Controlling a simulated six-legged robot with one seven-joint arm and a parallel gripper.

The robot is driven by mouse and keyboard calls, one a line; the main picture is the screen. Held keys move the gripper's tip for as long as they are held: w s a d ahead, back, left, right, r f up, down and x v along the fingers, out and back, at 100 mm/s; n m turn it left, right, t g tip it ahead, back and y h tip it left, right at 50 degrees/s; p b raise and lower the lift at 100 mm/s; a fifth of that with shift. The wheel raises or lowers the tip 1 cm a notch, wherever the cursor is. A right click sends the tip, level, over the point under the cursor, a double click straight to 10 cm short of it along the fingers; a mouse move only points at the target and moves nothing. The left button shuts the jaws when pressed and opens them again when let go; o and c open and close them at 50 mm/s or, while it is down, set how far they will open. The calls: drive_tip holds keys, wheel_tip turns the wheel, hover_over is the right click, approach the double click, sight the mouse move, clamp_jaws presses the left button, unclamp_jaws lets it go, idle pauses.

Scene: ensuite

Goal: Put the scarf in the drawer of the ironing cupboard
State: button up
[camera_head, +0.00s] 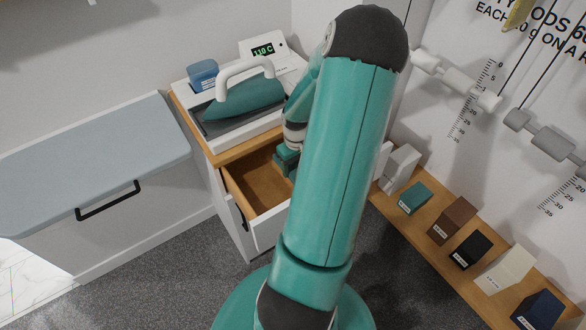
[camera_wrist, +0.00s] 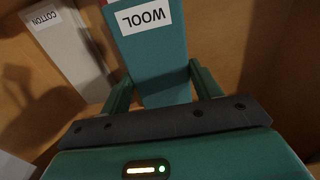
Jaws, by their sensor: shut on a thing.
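The drawer (camera_head: 236,196) of the white cupboard (camera_head: 230,225) under the iron is pulled open, with a bare wooden floor in its visible part. My gripper (camera_head: 287,160) is low at the drawer's right side, partly hidden by my arm. In the wrist view my gripper (camera_wrist: 160,88) is shut on a teal block-shaped item (camera_wrist: 155,50) labelled WOOL, with a finger on each side. Wooden surfaces surround it there. I cannot tell whether this item is the scarf or whether it touches the drawer floor.
A pale item (camera_wrist: 68,48) labelled COTTON stands left of the held one, with a red edge between them. A teal iron (camera_head: 245,97) sits on the cupboard top. An ironing board (camera_head: 95,150) is left. Several labelled blocks line a wooden shelf (camera_head: 425,235) at right.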

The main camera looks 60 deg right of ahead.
drive_tip(key=shift+w+a+f, duration=0.3)
drive_tip(key=shift+a+f, duration=0.25)
drive_tip(key=shift+a, duration=0.05)
drive_tip(key=shift+d+f, duration=0.15)
drive_tip(key=shift+f, duration=0.25)
drive_tip(key=o, duration=1.1)
